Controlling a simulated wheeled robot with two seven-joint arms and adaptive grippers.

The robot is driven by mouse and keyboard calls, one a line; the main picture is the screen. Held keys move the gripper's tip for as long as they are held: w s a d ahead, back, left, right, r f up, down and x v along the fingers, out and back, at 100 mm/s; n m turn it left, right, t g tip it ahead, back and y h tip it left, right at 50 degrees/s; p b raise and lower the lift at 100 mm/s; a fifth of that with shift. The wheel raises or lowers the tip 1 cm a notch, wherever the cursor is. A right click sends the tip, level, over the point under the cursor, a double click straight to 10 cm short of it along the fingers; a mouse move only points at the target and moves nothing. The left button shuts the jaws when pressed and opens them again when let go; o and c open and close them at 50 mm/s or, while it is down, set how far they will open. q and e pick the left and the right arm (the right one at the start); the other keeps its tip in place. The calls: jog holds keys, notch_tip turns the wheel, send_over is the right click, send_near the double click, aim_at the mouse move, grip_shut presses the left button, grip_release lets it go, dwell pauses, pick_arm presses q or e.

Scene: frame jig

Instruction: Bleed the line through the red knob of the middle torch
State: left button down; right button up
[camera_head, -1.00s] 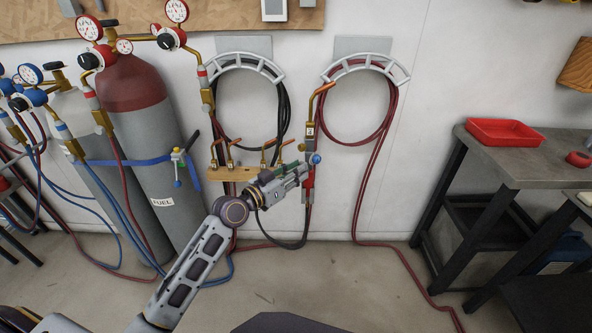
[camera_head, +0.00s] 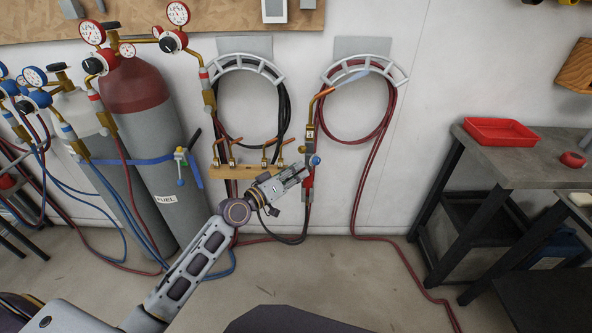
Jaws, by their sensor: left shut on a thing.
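A brass torch (camera_head: 310,133) stands upright against the wall, its bent copper tip pointing up and right. A pale blue streak (camera_head: 350,79) extends from the tip. A blue knob (camera_head: 315,160) shows on the torch's right side, and a red part (camera_head: 308,184) shows lower down. My left gripper (camera_head: 302,173) is at the torch's valve body from the left, shut on what seems to be the red knob, which its fingers mostly hide. I cannot see how far the knob is turned. My right gripper is not in view.
A wooden rack (camera_head: 241,170) with brass fittings is left of the torch. Hose hangers (camera_head: 250,63) carry coiled black and red hoses. Gas cylinders (camera_head: 150,150) with gauges stand at left. A dark workbench (camera_head: 540,160) with a red tray (camera_head: 503,131) is at right.

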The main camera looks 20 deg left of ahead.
pick_arm(q)
jog(key=shift+f+n+p, duration=0.1)
jog(key=shift+n+p, duration=2.65)
jog(key=shift+n, duration=3.65)
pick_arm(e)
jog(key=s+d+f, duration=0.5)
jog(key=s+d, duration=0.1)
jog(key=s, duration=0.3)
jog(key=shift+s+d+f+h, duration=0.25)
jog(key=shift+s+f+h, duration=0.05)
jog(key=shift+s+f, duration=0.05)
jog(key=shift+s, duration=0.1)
pick_arm(q)
jog(key=c, duration=1.2)
grip_release()
jog(key=shift+c, duration=0.2)
